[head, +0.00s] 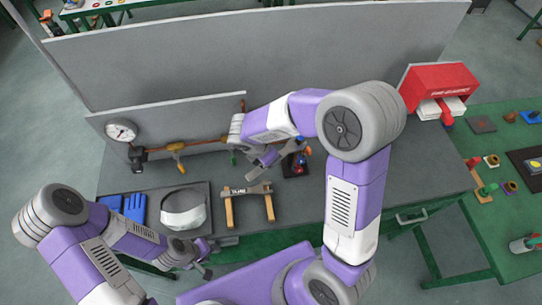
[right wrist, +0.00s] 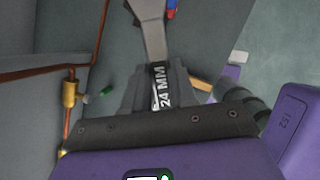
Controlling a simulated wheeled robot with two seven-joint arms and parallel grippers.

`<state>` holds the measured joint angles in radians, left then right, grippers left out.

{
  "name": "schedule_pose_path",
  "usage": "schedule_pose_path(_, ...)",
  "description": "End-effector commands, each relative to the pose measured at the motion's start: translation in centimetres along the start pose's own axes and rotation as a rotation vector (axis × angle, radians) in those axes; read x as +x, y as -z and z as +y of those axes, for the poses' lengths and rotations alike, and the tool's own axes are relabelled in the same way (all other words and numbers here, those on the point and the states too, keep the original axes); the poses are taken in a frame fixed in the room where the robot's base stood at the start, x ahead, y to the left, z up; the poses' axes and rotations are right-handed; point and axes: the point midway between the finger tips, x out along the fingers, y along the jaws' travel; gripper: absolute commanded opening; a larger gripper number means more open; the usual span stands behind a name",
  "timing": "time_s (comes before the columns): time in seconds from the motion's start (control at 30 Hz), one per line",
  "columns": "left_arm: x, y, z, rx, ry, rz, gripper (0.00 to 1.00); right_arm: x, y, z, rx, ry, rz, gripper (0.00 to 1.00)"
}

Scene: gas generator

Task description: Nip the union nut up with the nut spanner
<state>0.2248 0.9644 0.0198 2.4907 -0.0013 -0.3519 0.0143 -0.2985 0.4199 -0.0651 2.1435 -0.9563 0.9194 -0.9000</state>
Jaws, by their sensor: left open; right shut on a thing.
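My right gripper (head: 264,157) is shut on a grey spanner marked 24 MM. In the right wrist view the gripper (right wrist: 160,80) clasps the spanner (right wrist: 152,38), whose far end runs out of the top of the picture. A brass fitting (right wrist: 70,93) with a green-tipped part sits on the copper pipe, apart from the spanner; I cannot tell for sure whether it is the union nut. My forearm partly hides that pipe in the head view. My left gripper (head: 205,262) is open and empty by the bench's front edge.
A spanner marked 32 MM (head: 247,190) lies on a wooden rack (head: 229,211). A gauge (head: 121,131) and yellow valve (head: 177,148) are on the pipe. A white-grey visor (head: 184,212) and blue gloves (head: 134,207) lie left. A red box (head: 438,85) stands right.

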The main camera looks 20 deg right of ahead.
Motion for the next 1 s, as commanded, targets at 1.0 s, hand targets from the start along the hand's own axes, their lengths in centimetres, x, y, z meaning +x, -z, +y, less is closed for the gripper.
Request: schedule_pose_path(1.0,-1.2,-0.1,0.4,0.000,0.000,0.000,0.43,0.1,-0.4,3.0,0.228,0.094,-0.001,0.00)
